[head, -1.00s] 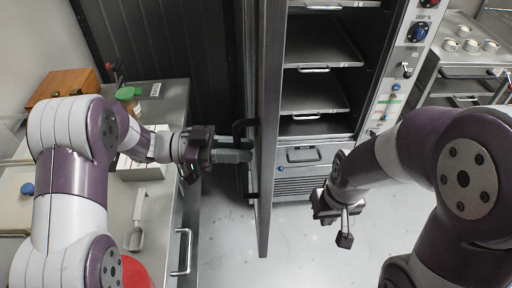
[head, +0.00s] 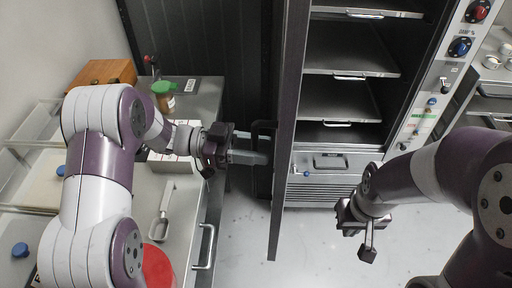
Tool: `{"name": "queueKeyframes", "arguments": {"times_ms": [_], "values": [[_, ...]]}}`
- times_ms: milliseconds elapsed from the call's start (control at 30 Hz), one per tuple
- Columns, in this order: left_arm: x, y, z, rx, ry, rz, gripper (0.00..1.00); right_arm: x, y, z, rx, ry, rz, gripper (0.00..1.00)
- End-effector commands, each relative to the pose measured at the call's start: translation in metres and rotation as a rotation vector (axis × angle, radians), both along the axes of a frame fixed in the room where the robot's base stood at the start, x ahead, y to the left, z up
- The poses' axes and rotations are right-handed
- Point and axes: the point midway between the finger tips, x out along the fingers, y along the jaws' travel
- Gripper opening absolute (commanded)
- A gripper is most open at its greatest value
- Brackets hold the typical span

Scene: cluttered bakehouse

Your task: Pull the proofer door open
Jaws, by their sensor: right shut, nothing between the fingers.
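The proofer door (head: 288,140) stands wide open, seen nearly edge-on in the head view, with the cabinet interior exposed to its right. Its black handle (head: 262,128) is on the door's left-facing side. My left gripper (head: 252,157) is at the handle, its grey fingers overlapping the handle bar in the picture. I cannot tell whether they are closed on it or only beside it. My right gripper (head: 367,250) is shut and empty, in front of the cabinet's lower right, apart from the door.
The proofer holds several shelves (head: 345,97) above a lower drawer panel (head: 330,162). A control panel (head: 440,90) runs down its right side. A steel counter (head: 190,100) with a scoop (head: 162,212) and a green-lidded jar (head: 164,97) is at left. The floor (head: 318,235) before the proofer is clear.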

Motion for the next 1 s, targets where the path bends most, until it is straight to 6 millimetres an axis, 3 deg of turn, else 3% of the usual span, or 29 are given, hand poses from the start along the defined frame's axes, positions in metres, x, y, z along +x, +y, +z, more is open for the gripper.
{"name": "queueKeyframes", "arguments": {"times_ms": [167, 600, 767, 1000], "values": [[0.001, 0.008, 0.0, -0.001, 0.001, 0.003, 0.39, 0.0, 0.0, 0.001, 0.0, 0.0, 0.0, 0.0], [0.012, 0.112, 0.0, 0.001, -0.001, 0.003, 0.39, 0.0, 0.0, 0.008, 0.0, 0.0, 0.0, 0.0], [0.013, 0.126, 0.0, 0.0, 0.0, 0.001, 0.39, 0.0, 0.0, 0.008, 0.0, 0.0, 0.0, 0.0], [0.013, 0.127, 0.0, 0.0, 0.0, 0.0, 0.39, 0.0, 0.0, 0.008, 0.0, 0.0, 0.0, 0.0]]}}
